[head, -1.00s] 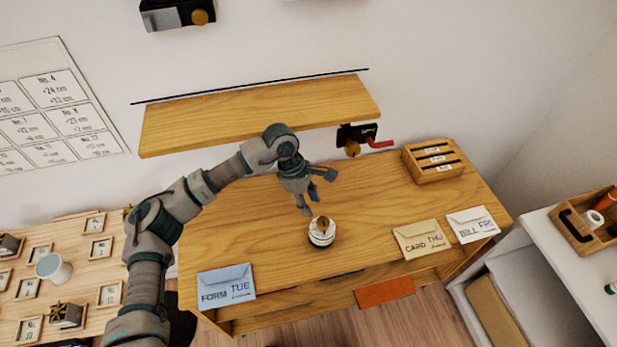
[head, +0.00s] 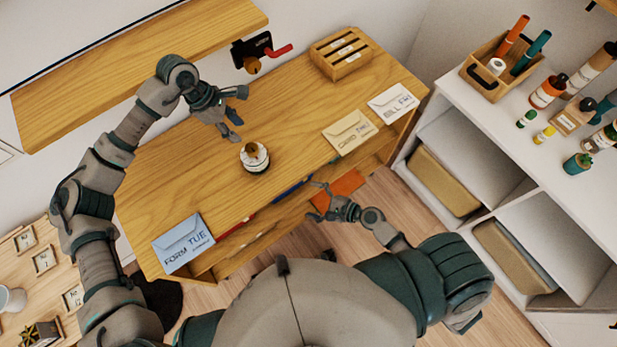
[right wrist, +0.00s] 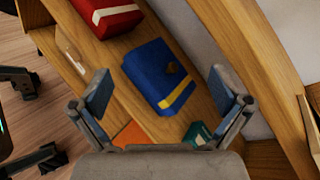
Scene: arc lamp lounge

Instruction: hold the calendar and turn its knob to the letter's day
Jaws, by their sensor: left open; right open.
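The calendar seems to be the small round white-and-dark piece with a brass knob on top (head: 254,158), standing on the desk (head: 170,165); its printed day is too small to read. My left gripper (head: 238,113) is open and empty, just behind and above it, apart from it. My right gripper (head: 312,201) is open and empty in front of the desk's front edge; its fingers also show in the right wrist view (right wrist: 160,95). On the desktop lie a blue FORM TUE envelope (head: 183,244), a cream CARD THU envelope (head: 350,132) and a white BILL FRI envelope (head: 393,102).
A wooden letter rack (head: 343,55) stands at the desk's back right. A black wall device with a red lever (head: 253,50) hangs behind. The right wrist view shows a blue book (right wrist: 158,72) and a red item (right wrist: 104,14) on the shelf under the desktop.

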